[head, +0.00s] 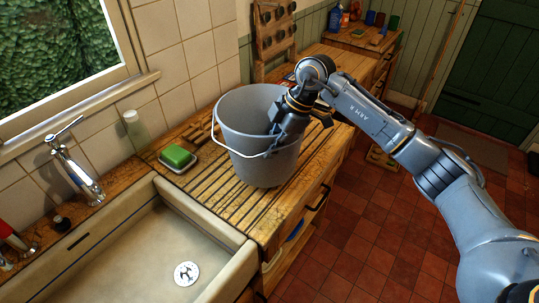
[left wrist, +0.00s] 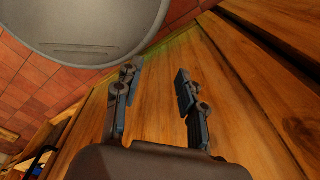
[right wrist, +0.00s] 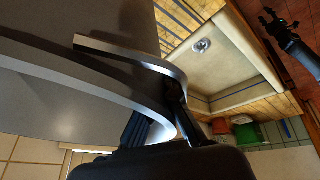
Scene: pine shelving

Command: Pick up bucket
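The grey bucket (head: 258,150) stands upright on the slatted wooden counter, right of the sink, with its wire handle hanging down at the front. My right gripper (head: 290,122) is at the right side of its rim. In the right wrist view the bucket's curved rim (right wrist: 130,60) fills the left side and runs between the fingers of my right gripper (right wrist: 160,115), which look closed on it. The contact itself is partly hidden. My left gripper (left wrist: 155,95) is open and empty in front of wooden boards, and it also shows in the right wrist view (right wrist: 275,22).
A green sponge (head: 178,155) on a dish lies left of the bucket. The sink (head: 140,250) and tap (head: 75,165) are at left. A wooden rack (head: 273,35) and a side table with bottles (head: 360,35) stand behind. Red tiled floor is open at right.

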